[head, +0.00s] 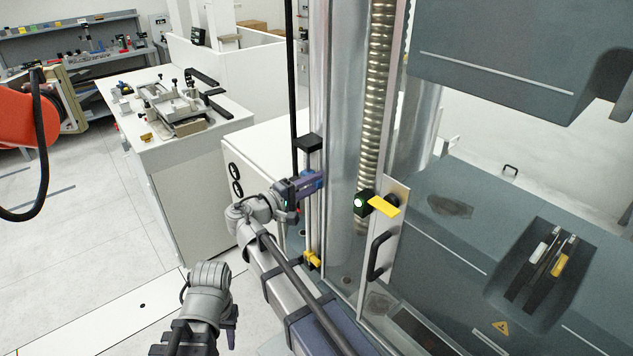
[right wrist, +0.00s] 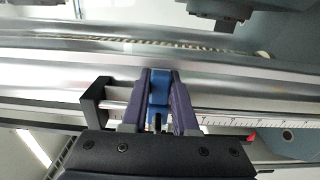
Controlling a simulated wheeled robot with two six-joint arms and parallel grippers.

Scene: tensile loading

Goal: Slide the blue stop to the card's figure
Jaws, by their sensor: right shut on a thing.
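The blue stop (head: 318,180) sits on the upright rail at the left side of the tall machine frame. My right gripper (head: 300,187) is shut on it. In the right wrist view the blue stop (right wrist: 158,88) is between the two purple fingers (right wrist: 160,100), close to the black end bracket (right wrist: 95,101). A white ruled scale (right wrist: 215,122) runs along the rail, with a red mark (right wrist: 251,137) further along. My left gripper (head: 229,338) is low in the head view, away from the rail; its fingers are unclear. No card with a readable figure shows.
A yellow stop (head: 312,259) is low on the same rail, below the black top bracket (head: 309,143). A clear door with a black handle (head: 379,256) and a yellow tab (head: 384,206) stands right of it. A white bench (head: 165,150) stands at the left.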

